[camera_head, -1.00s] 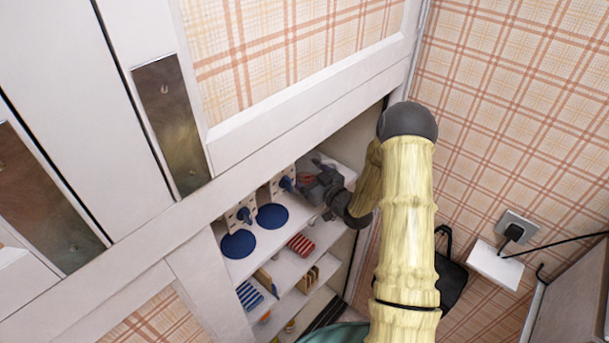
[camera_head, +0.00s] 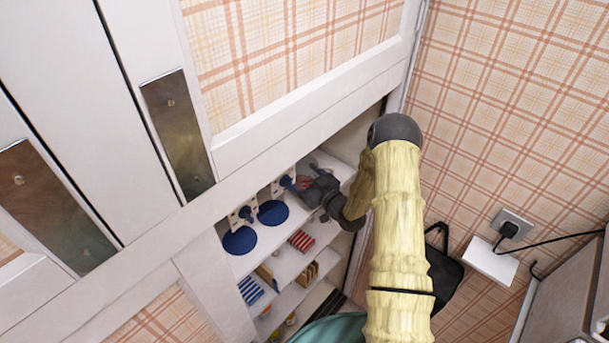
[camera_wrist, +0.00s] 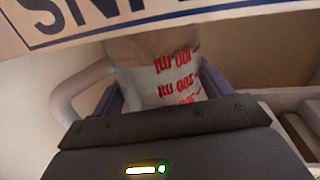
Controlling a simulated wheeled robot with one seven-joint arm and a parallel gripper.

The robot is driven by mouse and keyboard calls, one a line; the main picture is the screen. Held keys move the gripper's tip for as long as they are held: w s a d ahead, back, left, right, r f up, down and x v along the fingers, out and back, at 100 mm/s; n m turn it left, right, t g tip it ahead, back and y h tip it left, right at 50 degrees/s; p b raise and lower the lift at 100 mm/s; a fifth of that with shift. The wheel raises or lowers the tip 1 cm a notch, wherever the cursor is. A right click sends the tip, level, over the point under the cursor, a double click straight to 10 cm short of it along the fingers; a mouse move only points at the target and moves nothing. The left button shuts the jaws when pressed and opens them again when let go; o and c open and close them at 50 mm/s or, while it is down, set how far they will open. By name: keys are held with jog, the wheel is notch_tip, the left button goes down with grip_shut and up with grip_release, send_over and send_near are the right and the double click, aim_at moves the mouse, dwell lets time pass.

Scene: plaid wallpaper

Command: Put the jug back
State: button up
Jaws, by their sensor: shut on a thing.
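The jug (camera_wrist: 150,75) is pale with red lettering and has a rounded handle (camera_wrist: 78,92) on its left side in the wrist view. My gripper (camera_wrist: 160,98) is shut on the jug, with a purple-grey finger on each side of it. The jug's lower part is hidden behind the gripper body, and its top is cut off by a lettered board. In the head view my gripper (camera_head: 318,190) is inside the open cupboard at its top shelf (camera_head: 258,237). The jug is not clear there.
Two blue discs (camera_head: 240,240) with pale upright holders lie on the top shelf left of my gripper. Lower shelves hold a red-striped item (camera_head: 301,241), a blue-striped item (camera_head: 250,290) and a wooden rack (camera_head: 307,276). The lettered board (camera_wrist: 150,18) crosses close above the jug.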

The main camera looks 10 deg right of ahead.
jog(key=shift+f, duration=0.2)
jog(key=o, duration=1.2)
jog(key=shift+r, duration=0.1)
jog(key=shift+r, duration=0.15)
jog(key=shift+s+d+f, duration=0.15)
jog(key=shift+s+f, duration=0.05)
jog(key=b+v, duration=0.6)
jog(key=v, duration=0.5)
jog(key=shift+s+d+r, duration=0.1)
jog(key=shift+s+r, duration=0.05)
jog(key=shift+s, duration=0.1)
